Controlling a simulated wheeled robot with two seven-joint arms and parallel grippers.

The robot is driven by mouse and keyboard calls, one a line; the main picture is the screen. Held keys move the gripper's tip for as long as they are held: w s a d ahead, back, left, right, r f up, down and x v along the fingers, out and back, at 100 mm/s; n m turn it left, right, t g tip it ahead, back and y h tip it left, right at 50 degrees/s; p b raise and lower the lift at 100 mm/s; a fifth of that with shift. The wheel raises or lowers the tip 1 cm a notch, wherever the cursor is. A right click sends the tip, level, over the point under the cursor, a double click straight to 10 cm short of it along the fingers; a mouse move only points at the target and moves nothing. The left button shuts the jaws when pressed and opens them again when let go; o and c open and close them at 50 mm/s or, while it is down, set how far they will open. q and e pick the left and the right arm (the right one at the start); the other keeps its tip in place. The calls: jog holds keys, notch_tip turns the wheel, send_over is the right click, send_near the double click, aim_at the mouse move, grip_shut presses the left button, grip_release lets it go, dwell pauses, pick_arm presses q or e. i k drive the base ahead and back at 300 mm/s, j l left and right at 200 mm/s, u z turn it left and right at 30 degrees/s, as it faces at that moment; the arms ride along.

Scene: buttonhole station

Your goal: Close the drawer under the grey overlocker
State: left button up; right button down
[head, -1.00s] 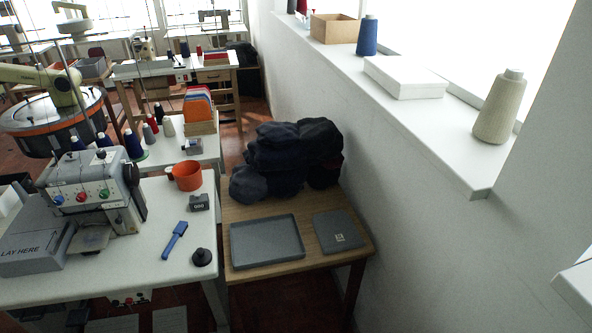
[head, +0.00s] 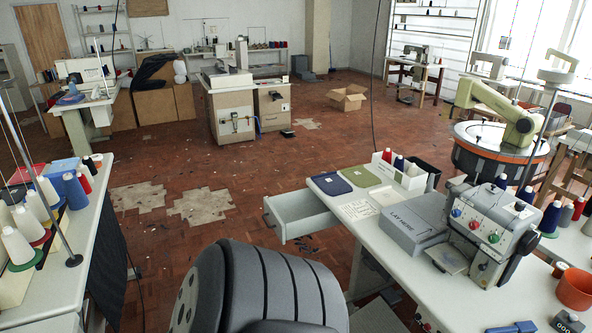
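The grey overlocker (head: 487,229), with red, blue and green dials, stands on a white table (head: 393,262) at the right. A pale grey drawer (head: 301,214) sticks out from the left end of this table, below the top. It is open and its inside looks empty. Its front panel (head: 273,220) faces left, over the floor. Neither of my grippers shows in this view, so nothing of mine is seen touching the drawer.
A large dark ribbed rounded shape (head: 262,290), perhaps a chair back, fills the bottom middle, in front of the drawer. A white thread table (head: 85,225) stands at the left. Open floor (head: 200,205) lies between it and the drawer.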

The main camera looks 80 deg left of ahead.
aim_at(292, 215)
jog(key=i+u, duration=0.1)
jog(key=u, duration=0.75)
jog(key=i+l+u, duration=0.1)
jog(key=u, duration=0.3)
jog(key=l+u, duration=0.15)
jog(key=u, duration=0.25)
jog(key=l+u, duration=0.15)
jog(key=u, duration=0.25)
jog(key=l+u, duration=0.1)
jog(key=u, duration=0.3)
jog(key=l+u, duration=0.1)
jog(key=u, duration=0.35)
jog(key=k+j, duration=0.05)
